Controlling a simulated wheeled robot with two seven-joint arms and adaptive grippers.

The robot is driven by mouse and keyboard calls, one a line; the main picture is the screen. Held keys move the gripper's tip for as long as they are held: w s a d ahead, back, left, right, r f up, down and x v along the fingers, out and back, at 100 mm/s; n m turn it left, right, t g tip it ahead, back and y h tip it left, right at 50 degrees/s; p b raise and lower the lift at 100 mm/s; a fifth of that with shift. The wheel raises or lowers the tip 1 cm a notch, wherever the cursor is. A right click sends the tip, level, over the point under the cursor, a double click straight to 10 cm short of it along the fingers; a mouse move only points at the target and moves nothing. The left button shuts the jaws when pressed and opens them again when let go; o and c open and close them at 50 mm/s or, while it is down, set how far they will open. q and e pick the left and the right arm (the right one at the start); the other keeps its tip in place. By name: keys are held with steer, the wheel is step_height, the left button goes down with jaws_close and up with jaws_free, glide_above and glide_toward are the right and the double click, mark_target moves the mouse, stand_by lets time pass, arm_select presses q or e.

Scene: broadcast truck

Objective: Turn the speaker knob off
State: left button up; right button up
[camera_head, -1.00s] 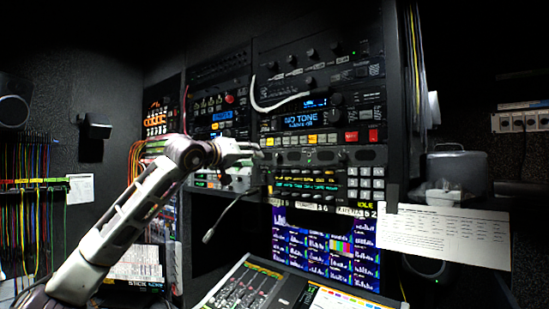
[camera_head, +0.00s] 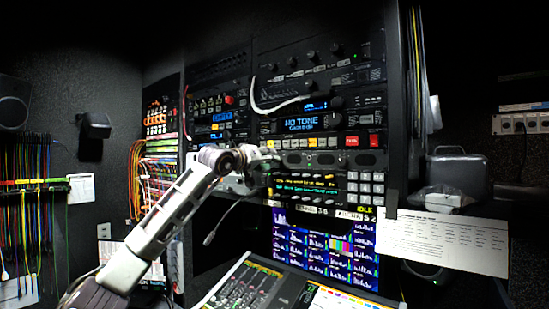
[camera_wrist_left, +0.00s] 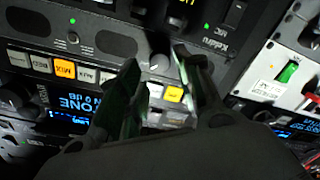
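A dark round knob (camera_wrist_left: 159,52) sits on the rack panel beside dark oval speaker grilles (camera_wrist_left: 102,44) in the left wrist view. No readable label shows which knob is the speaker knob. My left gripper (camera_wrist_left: 156,62) is open, with its fingertips on either side of this knob and visible gaps; I cannot tell whether either finger touches it. In the head view my left gripper (camera_head: 272,160) is at the left end of the grille panel (camera_head: 325,159) and hides the knob there. My right gripper is not in view.
Lit buttons (camera_head: 313,142) and the NO TONE display (camera_head: 302,122) are close above the gripper. A white cable (camera_head: 268,109) hangs across the rack higher up. A gooseneck microphone (camera_head: 210,237) stands below my arm. A mixing console (camera_head: 284,293) is below.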

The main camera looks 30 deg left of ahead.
arm_select(q)
steer(key=shift+w+d+p, duration=0.1)
steer(key=shift+w+p, duration=0.55)
steer(key=shift+w, duration=1.55)
steer(key=c, duration=0.8)
steer(key=shift+o, duration=0.2)
